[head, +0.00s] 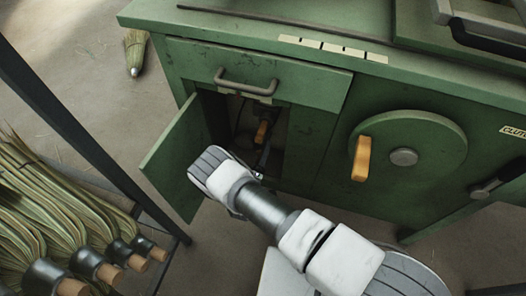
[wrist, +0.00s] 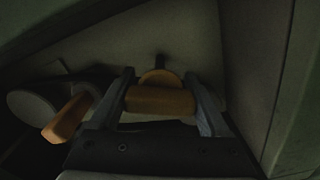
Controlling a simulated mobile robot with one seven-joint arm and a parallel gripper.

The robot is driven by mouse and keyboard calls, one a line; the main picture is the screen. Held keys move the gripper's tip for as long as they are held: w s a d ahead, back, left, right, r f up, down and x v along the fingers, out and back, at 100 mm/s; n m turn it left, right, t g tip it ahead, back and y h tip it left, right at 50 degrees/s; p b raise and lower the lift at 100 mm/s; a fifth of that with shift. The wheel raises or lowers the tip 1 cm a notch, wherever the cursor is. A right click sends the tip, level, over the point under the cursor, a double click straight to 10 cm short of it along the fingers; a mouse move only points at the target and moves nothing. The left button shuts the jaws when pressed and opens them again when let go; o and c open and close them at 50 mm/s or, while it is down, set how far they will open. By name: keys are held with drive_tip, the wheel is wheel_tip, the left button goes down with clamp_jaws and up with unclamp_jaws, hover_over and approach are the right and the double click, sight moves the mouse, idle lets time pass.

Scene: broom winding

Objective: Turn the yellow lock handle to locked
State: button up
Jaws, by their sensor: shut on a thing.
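In the wrist view, a yellow-orange handle (wrist: 160,100) lies crosswise between the two fingers of my gripper (wrist: 160,80). My gripper is shut on it, with a finger at each end. A second orange handle (wrist: 68,118) sits to the left, beside a grey round part. In the head view, my wrist reaches into the dark compartment behind the open door, and my fingers are mostly hidden. One orange handle (head: 262,131) shows inside there; I cannot tell which of the two it is. I cannot read any lock marking.
The open green door (head: 178,160) stands just left of my wrist. A drawer with a grey pull (head: 245,85) is above the opening. A green wheel (head: 425,135) with a yellow knob (head: 361,158) is to the right. Brooms (head: 60,225) rest at lower left.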

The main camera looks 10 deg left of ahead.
drive_tip(key=shift+n, duration=1.5)
drive_tip(key=o, duration=1.2)
drive_tip(key=shift+s, duration=0.2)
